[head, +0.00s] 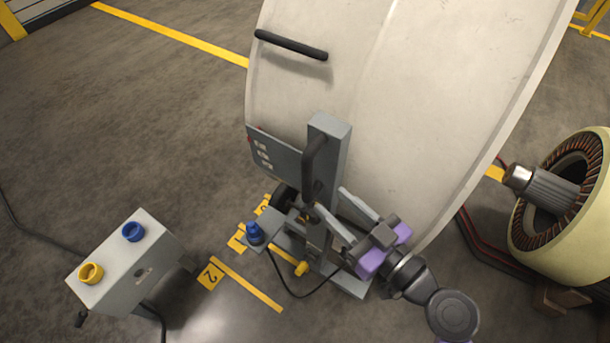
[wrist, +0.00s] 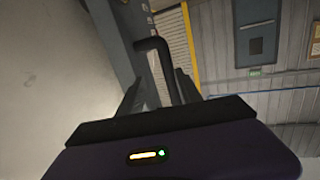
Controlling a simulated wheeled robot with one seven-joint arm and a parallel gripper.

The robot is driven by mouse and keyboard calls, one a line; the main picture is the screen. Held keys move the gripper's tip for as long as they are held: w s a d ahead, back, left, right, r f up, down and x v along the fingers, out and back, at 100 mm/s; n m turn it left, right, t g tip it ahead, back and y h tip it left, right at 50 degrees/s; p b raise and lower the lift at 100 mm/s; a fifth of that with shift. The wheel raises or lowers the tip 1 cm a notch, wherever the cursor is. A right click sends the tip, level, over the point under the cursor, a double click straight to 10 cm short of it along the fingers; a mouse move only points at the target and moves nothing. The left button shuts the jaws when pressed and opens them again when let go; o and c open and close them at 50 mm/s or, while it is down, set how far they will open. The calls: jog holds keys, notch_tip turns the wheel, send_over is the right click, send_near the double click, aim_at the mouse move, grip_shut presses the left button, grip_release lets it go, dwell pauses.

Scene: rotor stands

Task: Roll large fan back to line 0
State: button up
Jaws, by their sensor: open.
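The large fan (head: 400,90) is a big pale drum-like housing in the head view, with a grey upright post (head: 328,150) and foot at its near side. A black bar handle (head: 315,165) is on the post and also shows in the wrist view (wrist: 158,50). My gripper (head: 326,199) is open just below the handle in the head view. In the wrist view its two fingers (wrist: 160,80) stand either side of the handle's lower part; I cannot tell whether they touch it. Yellow floor marks 2 (head: 210,275) and 1 (head: 237,238) show; a partly hidden mark (head: 262,203) lies beyond.
A grey box with blue and yellow knobs (head: 135,265) stands at the lower left, with cables. A wound stator with a shaft (head: 560,200) stands at the right. A blue knob (head: 254,232) sits beside the post. Open floor lies at the upper left.

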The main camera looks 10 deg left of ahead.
aim_at(312, 183)
jog(key=a+r+y, duration=0.1)
jog(key=w+a+r+n, duration=0.1)
jog(key=shift+w+a+r+g+y, duration=0.1)
jog(key=shift+a+r+g+y, duration=0.1)
jog(key=shift+a+g+y, duration=0.2)
jog(key=x, duration=0.7)
jog(key=shift+p, duration=0.4)
jog(key=shift+w+a+f, duration=0.1)
jog(key=shift+c, duration=0.2)
grip_shut()
dwell(0.4)
